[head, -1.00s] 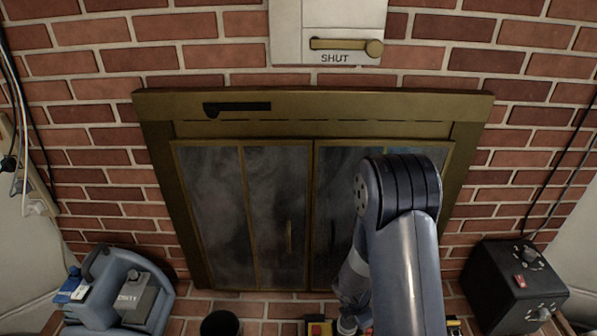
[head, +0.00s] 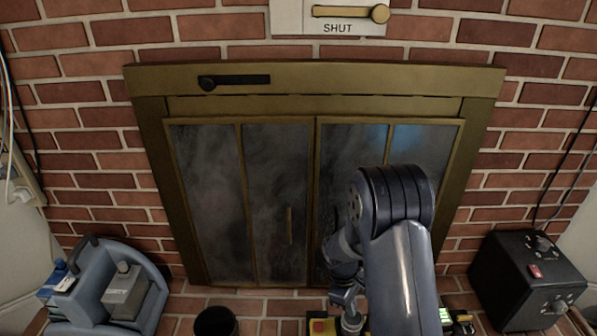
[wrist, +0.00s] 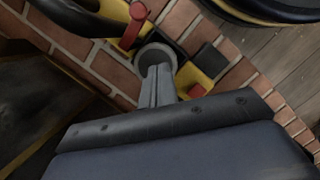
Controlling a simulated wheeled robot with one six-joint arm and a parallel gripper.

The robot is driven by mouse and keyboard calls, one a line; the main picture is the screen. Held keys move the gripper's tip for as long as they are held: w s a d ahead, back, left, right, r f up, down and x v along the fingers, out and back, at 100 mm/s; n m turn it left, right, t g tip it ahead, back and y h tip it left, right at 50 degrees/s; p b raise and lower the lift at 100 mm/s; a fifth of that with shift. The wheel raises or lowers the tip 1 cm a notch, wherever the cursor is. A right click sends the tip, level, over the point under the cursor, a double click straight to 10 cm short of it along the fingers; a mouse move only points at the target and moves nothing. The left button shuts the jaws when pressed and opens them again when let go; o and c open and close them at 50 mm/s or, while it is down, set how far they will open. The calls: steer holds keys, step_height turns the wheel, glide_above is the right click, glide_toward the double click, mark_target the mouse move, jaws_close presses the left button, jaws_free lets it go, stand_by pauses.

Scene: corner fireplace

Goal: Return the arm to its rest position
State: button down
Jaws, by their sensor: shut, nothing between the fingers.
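My arm is bent in front of the fireplace's right glass door in the head view. My gripper (head: 350,321) hangs low at the bottom edge of the head view, above the brick hearth. In the wrist view my gripper (wrist: 157,85) shows as a narrow grey pair of fingers, shut and holding nothing. Behind the fingers is a yellow and black device with red parts (wrist: 195,80). In the head view this device (head: 322,326) is partly hidden by my arm. I cannot tell whether the fingertips touch it.
The fireplace doors (head: 240,200) are closed. A plate marked SHUT (head: 338,27) is above. A blue-grey unit (head: 85,305) stands left, a dark cup (head: 216,322) near the middle, and a black box with knobs (head: 527,280) right. Cables hang on both sides.

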steer(key=w+m+b, duration=0.1)
steer(key=w+m, duration=0.1)
steer(key=m, duration=0.1)
steer(key=shift+d+f+m+g+y+b, duration=0.15)
steer(key=shift+m+g+y+b, duration=0.15)
steer(key=shift+g+b, duration=0.1)
steer(key=shift+w+d+m+y+b, duration=0.15)
steer(key=shift+w+m+y+b, duration=0.25)
steer(key=shift+m, duration=0.6)
steer(key=shift+r, duration=0.2)
